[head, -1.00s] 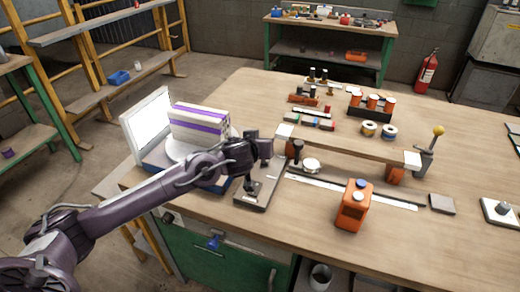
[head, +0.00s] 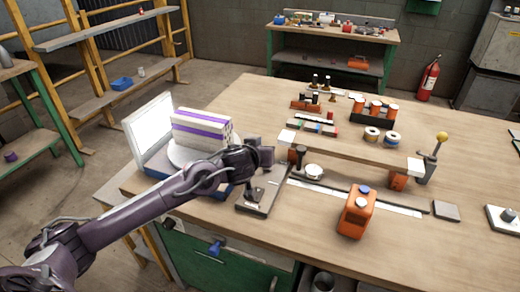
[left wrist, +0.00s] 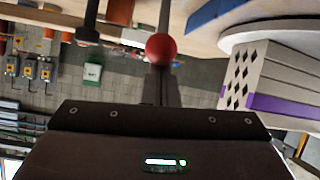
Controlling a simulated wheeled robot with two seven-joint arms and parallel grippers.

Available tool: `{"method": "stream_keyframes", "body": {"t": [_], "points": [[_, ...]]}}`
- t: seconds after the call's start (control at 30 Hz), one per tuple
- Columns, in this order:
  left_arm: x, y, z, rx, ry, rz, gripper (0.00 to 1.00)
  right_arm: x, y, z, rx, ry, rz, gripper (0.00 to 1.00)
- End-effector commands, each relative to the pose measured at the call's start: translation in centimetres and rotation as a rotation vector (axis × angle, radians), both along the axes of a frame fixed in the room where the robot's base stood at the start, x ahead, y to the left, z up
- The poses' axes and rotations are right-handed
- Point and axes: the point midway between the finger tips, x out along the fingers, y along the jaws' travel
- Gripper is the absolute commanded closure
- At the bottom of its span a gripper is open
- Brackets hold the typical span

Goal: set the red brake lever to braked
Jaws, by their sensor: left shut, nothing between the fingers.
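The brake lever's red ball knob (left wrist: 161,48) shows in the left wrist view, just beyond the shut fingers of my left gripper (left wrist: 160,88). Whether the fingers touch the knob or its rod, I cannot tell. In the head view my left gripper (head: 266,158) is over a dark base plate (head: 247,208) at the table's near left edge. The red knob is hidden there behind my gripper, so the lever's angle is unclear. My right gripper is in neither view.
A display and a striped purple-and-white block (head: 198,130) stand close to my left forearm. A raised wooden shelf (head: 350,150) lies to the right, with a yellow-knobbed lever (head: 442,136) at its far end. An orange box (head: 356,212) stands in front.

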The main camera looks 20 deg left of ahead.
Motion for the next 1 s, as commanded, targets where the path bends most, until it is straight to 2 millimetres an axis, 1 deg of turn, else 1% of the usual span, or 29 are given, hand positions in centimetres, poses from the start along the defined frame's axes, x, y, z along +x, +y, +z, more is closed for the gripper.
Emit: {"method": "stream_keyframes", "body": {"t": [0.03,0.27,0.33,0.6,0.7,0.8,1.0], "points": [[0.1,0.1,0.4,0.000,0.006,0.000,1.00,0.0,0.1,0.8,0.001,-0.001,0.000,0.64],[1.8,1.3,3.5,-0.004,-0.002,0.002,1.00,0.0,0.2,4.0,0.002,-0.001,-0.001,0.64],[0.6,1.1,3.2,-0.002,-0.001,-0.002,1.00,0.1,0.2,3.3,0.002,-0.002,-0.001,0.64],[-4.4,0.5,5.3,-0.003,-0.003,0.000,1.00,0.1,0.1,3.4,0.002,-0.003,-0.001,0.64],[-5.8,0.4,6.0,-0.003,-0.004,0.000,1.00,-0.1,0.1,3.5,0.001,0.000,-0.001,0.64],[-6.7,0.3,6.3,-0.003,-0.004,0.001,1.00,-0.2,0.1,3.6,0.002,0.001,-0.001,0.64],[-7.4,0.2,6.7,-0.003,-0.005,0.002,1.00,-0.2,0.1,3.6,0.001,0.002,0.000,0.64]]}}
